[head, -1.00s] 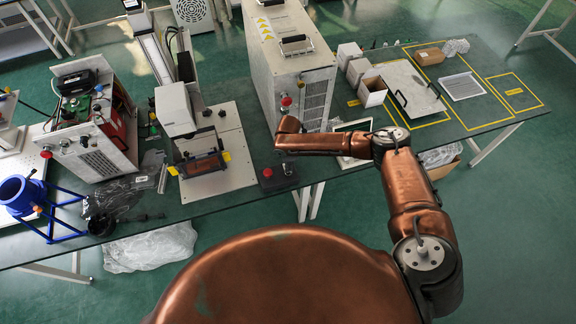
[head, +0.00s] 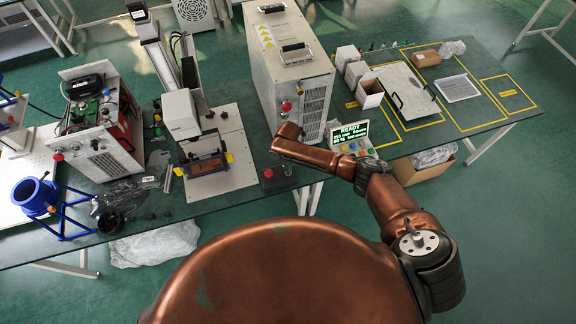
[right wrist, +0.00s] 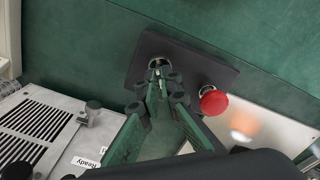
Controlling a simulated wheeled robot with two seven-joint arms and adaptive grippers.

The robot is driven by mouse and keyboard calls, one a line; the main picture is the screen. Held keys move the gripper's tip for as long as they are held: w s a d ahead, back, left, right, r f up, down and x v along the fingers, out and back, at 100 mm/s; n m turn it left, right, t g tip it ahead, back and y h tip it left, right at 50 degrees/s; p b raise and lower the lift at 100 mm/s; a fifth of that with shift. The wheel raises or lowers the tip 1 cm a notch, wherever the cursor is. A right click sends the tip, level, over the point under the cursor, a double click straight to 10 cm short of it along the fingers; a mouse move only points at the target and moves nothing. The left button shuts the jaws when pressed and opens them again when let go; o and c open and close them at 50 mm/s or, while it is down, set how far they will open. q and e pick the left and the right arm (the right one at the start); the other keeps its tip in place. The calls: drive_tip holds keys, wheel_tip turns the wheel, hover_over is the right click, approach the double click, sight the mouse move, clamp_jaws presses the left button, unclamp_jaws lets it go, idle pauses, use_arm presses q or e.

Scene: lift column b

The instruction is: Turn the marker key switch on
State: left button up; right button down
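A dark switch box with a red mushroom button (head: 268,173) stands at the table's front edge in the head view. In the right wrist view the dark plate (right wrist: 205,65) carries the red button (right wrist: 213,101) and a small silver key switch (right wrist: 157,63). My right gripper (right wrist: 158,86) has its fingertips close together right at the key switch. They partly cover it, and whether they touch or pinch the key is unclear. In the head view my right arm hides part of the box side. My left gripper is in no view.
A control panel with a lit screen (head: 350,132) reading READY stands behind my right forearm. A tall grey cabinet (head: 290,75) stands behind the switch box. A marking machine (head: 181,112) is to its left. Yellow-outlined areas lie at the right.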

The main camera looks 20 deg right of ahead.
drive_tip(key=shift+m+p, duration=0.3)
drive_tip(key=shift+m, duration=0.3)
drive_tip(key=shift+w, duration=0.1)
drive_tip(key=c, duration=2.2)
unclamp_jaws()
drive_tip(key=shift+o, duration=0.2)
drive_tip(key=shift+r, duration=0.1)
wheel_tip(320, 180, up, 12)
